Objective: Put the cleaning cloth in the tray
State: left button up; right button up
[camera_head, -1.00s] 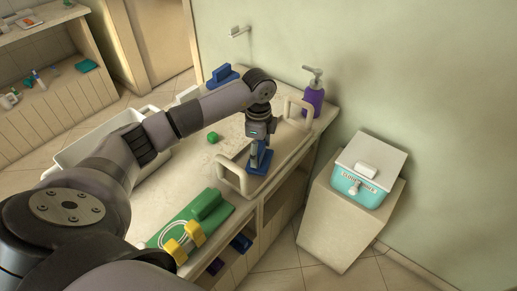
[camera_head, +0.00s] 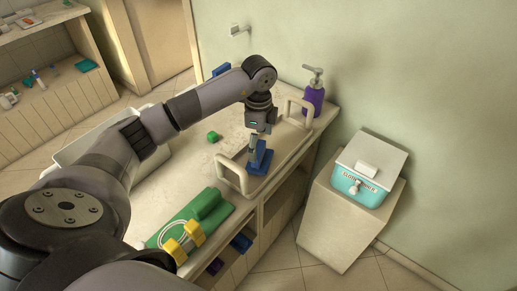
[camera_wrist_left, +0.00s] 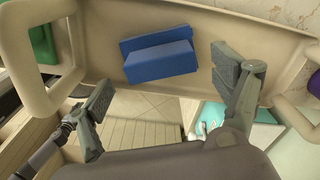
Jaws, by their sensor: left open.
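The blue folded piece (camera_head: 258,162), which looks like the cleaning cloth, lies inside the beige tray with a raised ridge along it. The tray (camera_head: 284,150) has two loop handles and stands on the counter. My left gripper (camera_head: 256,143) is above the tray, pointing down. In the left wrist view the fingers of the left gripper (camera_wrist_left: 165,85) are spread wide, and the blue piece (camera_wrist_left: 160,62) lies beyond and between them. The tray floor (camera_wrist_left: 100,20) shows around it. The blue piece appears apart from both fingers. My right gripper is not in view.
A purple pump bottle (camera_head: 313,96) stands behind the tray. A green piece with a yellow-clipped cable (camera_head: 190,222) lies at the near counter edge. A small green block (camera_head: 213,137) sits on open counter. A teal-fronted bin (camera_head: 362,185) stands right. Another blue item (camera_head: 221,70) is mostly hidden.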

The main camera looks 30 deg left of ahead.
aim_at(258, 149)
pick_arm(q)
notch_tip(258, 149, up, 9)
jog(key=b, duration=0.1)
dwell(0.7)
